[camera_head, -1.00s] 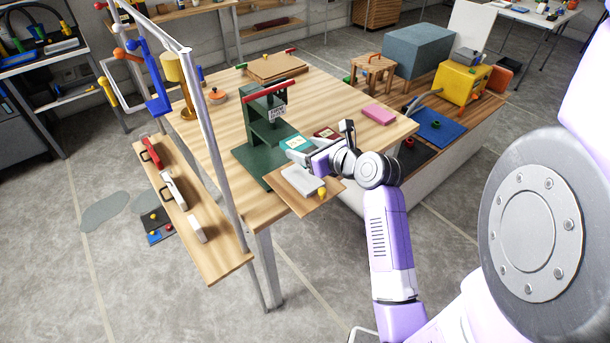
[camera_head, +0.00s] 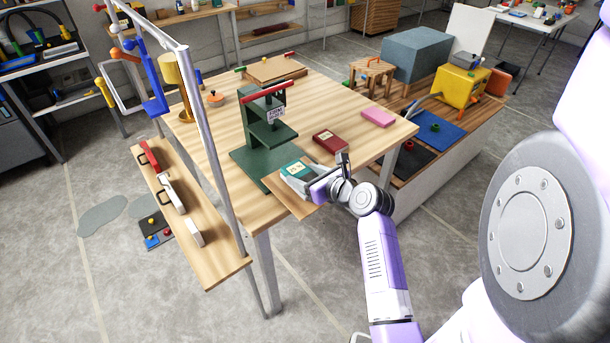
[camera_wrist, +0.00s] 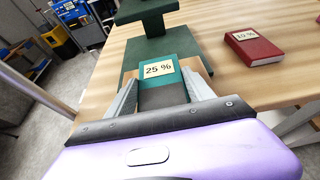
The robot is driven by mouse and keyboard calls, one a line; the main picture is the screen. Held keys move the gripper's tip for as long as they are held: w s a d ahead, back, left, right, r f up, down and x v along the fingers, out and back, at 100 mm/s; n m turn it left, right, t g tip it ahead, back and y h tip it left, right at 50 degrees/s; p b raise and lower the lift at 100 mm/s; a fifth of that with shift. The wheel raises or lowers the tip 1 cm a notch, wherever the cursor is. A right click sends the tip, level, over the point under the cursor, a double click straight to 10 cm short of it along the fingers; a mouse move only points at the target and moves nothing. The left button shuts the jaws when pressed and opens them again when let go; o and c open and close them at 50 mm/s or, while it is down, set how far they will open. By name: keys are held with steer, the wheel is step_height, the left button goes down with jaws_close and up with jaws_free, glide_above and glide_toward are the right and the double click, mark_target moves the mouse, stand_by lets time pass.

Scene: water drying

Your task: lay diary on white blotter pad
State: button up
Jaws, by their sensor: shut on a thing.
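The diary, a teal book with a "25 %" label (camera_head: 294,168), is held between the fingers of my gripper (camera_head: 309,186). In the wrist view the diary (camera_wrist: 158,72) lies flat between both grey fingers (camera_wrist: 163,95), its label facing up. It is over the small wooden board (camera_head: 287,201) at the table's near corner. The white blotter pad, seen on that board earlier, is now hidden by the diary and my gripper. I cannot tell whether the diary touches it.
A dark green press (camera_head: 266,125) with a red handle stands just behind the board. A red book labelled "10 %" (camera_head: 330,142) and a pink pad (camera_head: 378,118) lie to the right. A wooden shelf (camera_head: 213,258) with handled blocks is at the left.

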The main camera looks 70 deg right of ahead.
steer(key=shift+f, duration=0.1)
steer(key=o, duration=1.4)
steer(key=v, duration=1.2)
steer(key=a+f+n+y, duration=0.1)
steer(key=a+f+n, duration=0.1)
steer(key=a+n, duration=0.8)
steer(key=a+f+n, duration=0.2)
steer(key=a+n, duration=0.7)
steer(key=a, duration=0.2)
steer(key=s+a+r+n+t+y, duration=0.1)
steer(key=s+a+r+n+y, duration=0.2)
steer(key=a+n, duration=0.3)
steer(key=s+a+r+n+t+y, duration=0.2)
steer(key=s+a+r+n+y, duration=0.1)
steer(key=n, duration=1.4)
steer(key=s+a+r, duration=0.1)
steer(key=a+r, duration=0.1)
steer(key=a, duration=0.1)
steer(key=shift+s+a+r, duration=0.2)
steer(key=shift+r, duration=0.05)
